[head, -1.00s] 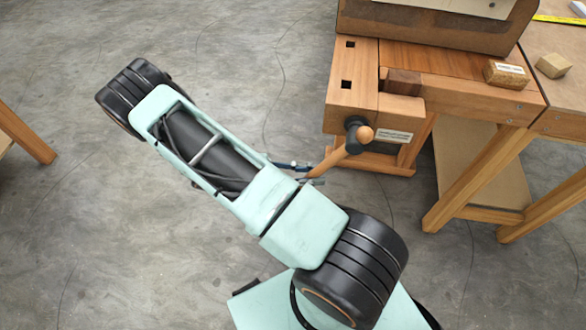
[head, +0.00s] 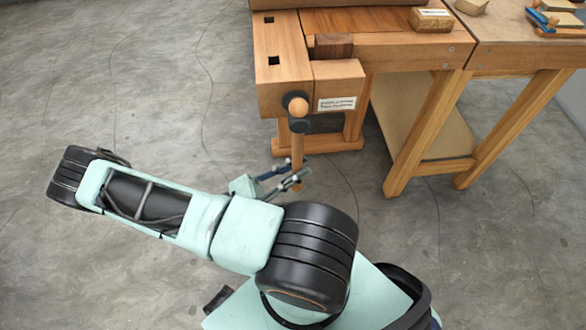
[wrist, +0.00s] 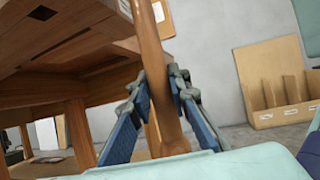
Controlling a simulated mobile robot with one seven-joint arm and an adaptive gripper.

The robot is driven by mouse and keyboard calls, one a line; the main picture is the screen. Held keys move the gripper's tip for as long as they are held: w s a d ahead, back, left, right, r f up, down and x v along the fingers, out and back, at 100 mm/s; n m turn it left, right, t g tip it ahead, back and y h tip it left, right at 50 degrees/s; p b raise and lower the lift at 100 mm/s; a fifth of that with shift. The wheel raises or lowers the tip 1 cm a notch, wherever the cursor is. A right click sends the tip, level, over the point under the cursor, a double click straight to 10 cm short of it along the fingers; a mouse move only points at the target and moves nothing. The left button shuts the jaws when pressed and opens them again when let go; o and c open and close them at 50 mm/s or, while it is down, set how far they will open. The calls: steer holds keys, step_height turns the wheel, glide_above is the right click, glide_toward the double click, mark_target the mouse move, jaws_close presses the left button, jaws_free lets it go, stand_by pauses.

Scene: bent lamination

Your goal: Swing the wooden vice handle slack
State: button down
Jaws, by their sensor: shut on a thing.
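The wooden vice handle (head: 297,148) hangs nearly straight down below the dark vice screw head (head: 299,123), with its round knob (head: 298,107) at the top. The vice jaw (head: 338,80) is at the left end of the workbench. My gripper (head: 291,177) is shut on the lower part of the handle. In the wrist view the handle (wrist: 152,60) runs up between the two blue finger pads of my gripper (wrist: 161,97). The handle's thicker lower end (wrist: 173,138) shows close to the camera.
A dark wooden block (head: 333,45) sits at the jaw opening. A labelled block (head: 431,19) lies on the bench top. Bench legs (head: 425,130) stand to the right. The grey floor (head: 150,80) at left is clear. Slotted wooden racks (wrist: 272,85) stand behind in the wrist view.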

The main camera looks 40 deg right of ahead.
steer(key=c, duration=1.8)
jaws_free()
steer(key=v, duration=1.2)
